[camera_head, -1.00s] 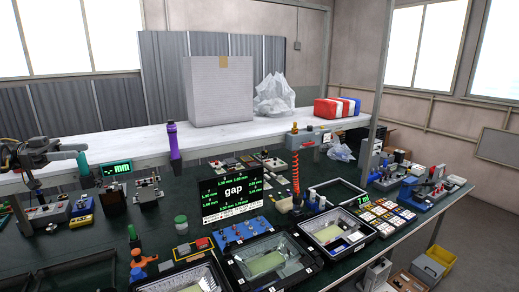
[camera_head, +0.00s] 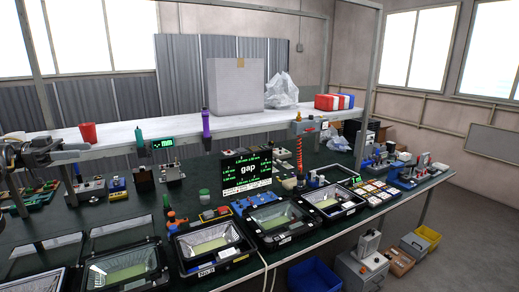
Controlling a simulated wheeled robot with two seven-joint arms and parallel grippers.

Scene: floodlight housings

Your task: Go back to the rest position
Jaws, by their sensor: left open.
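My left gripper (camera_head: 72,148) shows at the left edge, above the near side of the bench and in front of the white shelf. Its jaws are open and I see nothing held between them. Black floodlight housings stand in a row along the bench's front edge: one at the left (camera_head: 122,267), one in the middle (camera_head: 212,244), and one further right (camera_head: 281,219), with more at either end. The left gripper is apart from them. My right gripper is out of view.
A dark green bench (camera_head: 150,205) carries a black "gap" screen (camera_head: 247,172), small tools and fixtures. The white shelf (camera_head: 185,133) behind holds a grey box (camera_head: 236,86), a red cup (camera_head: 88,133) and a plastic bag. A blue bin (camera_head: 314,275) stands on the floor in front.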

